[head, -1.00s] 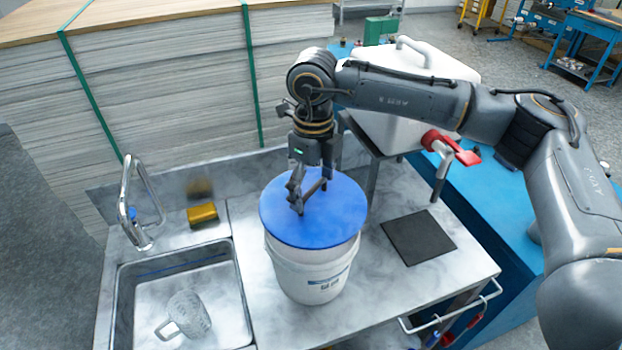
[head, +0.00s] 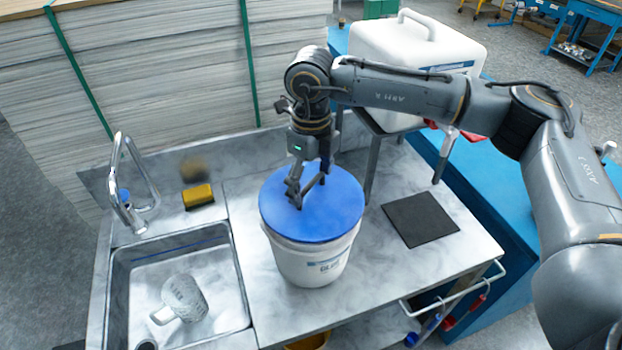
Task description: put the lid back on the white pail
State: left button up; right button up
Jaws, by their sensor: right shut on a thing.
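The white pail (head: 312,264) stands upright on the steel counter, right of the sink. The blue lid (head: 335,215) lies over the pail's mouth and covers it; I cannot tell whether its rim is pressed down all round. My right gripper (head: 301,194) points down at the lid's top, left of its middle, and is shut on the lid. What its fingertips grip on the lid is too small to make out. My left gripper is not in view.
A sink (head: 180,290) with a clear mug (head: 181,299) is at the left, under a faucet (head: 132,190). A yellow sponge (head: 198,196) lies behind it. A dark mat (head: 420,220) lies right of the pail. A white canister (head: 415,45) stands behind on a raised stand.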

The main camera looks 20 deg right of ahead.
jog(key=shift+b, duration=0.65)
dwell(1.1)
jog(key=shift+f+b, duration=0.15)
jog(key=shift+b, duration=0.6)
dwell(0.8)
dwell(0.4)
jog(key=o, duration=1)
jog(key=shift+r+p, duration=1.6)
jog(key=shift+r, duration=1.95)
